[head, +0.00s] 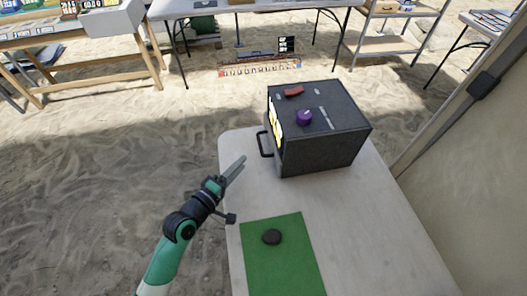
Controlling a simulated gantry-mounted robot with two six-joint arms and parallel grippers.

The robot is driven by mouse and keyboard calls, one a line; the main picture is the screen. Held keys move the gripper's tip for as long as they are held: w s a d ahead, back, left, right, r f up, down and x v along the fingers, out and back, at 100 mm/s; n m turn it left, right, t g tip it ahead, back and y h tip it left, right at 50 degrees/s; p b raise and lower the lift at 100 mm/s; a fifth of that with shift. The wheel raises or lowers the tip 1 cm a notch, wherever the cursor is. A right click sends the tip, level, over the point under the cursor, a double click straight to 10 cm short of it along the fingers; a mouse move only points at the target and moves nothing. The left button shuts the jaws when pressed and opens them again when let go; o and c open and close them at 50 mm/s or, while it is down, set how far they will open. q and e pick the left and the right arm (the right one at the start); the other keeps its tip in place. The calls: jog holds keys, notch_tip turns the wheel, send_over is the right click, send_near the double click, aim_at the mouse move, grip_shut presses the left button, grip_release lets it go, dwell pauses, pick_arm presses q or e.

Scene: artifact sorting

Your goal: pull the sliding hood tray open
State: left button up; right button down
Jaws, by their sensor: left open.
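The hood (325,147) is a dark grey box on the far part of the pale table. A black loop handle (264,144) sticks out from its left face, low down, beside a yellow and white marking (276,122). The tray itself cannot be told apart from the box in this view. My left gripper (240,165) is open and empty at the table's left edge. Its fingers point up and right toward the handle, a short gap away and not touching it. My right gripper is not in view.
A purple object (304,117) and a reddish-brown piece (294,92) are on top of the hood. Sandy ground is open to the left.

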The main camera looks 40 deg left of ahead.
aim_at(260, 144)
pick_arm(q)
jog(key=b+x, duration=0.4)
jog(key=x, duration=0.6)
jog(key=shift+w+f+b, duration=0.1)
jog(key=shift+w+b, duration=0.15)
jog(key=shift+b, duration=0.15)
jog(key=shift+w, duration=0.55)
grip_shut()
